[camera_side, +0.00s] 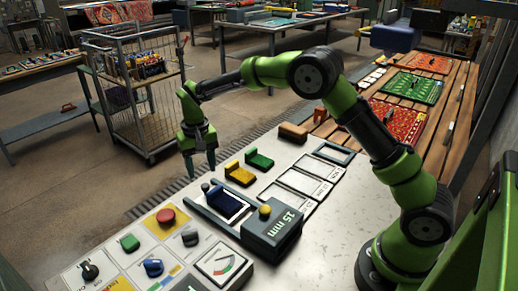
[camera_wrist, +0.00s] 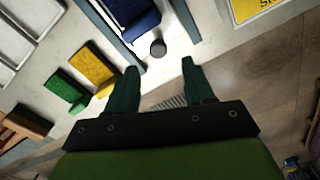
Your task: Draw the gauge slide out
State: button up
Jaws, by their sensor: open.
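The gauge slide (camera_side: 228,204) is a dark blue piece lying between rails at the left of a dark gauge housing (camera_side: 270,236) marked "15 mm". A small dark round knob (camera_side: 205,187) is at its outer end. In the wrist view the blue slide (camera_wrist: 142,20) shows at the top, with the knob (camera_wrist: 157,48) just beyond my fingertips. My gripper (camera_side: 201,172) is above the panel's far edge, near the knob, fingers pointing down. In the wrist view my gripper (camera_wrist: 158,70) is open and empty, with the knob ahead of the gap.
A yellow block (camera_side: 239,173) and a green block (camera_side: 259,159) stand near the slide, with a brown block (camera_side: 293,132) farther off. A red button (camera_side: 166,216) and several knobs are on the panel in front. A wire cart (camera_side: 134,100) stands on the floor beyond.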

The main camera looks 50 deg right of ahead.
notch_tip(320, 180, up, 11)
jog(key=shift+r, duration=0.2)
jog(key=shift+w, duration=0.1)
jog(key=s+d+r+t, duration=0.1)
jog(key=s+t, duration=0.1)
jog(key=s, duration=0.7)
jog(key=s+d+r+t+y, duration=0.1)
jog(key=s+r+t, duration=0.1)
jog(key=s, duration=0.8)
jog(key=s+d+r+t+y, duration=0.1)
jog(key=s+t, duration=0.2)
jog(key=s, duration=0.6)
jog(key=shift+s+d+r+n, duration=0.3)
jog(key=shift+d, duration=0.05)
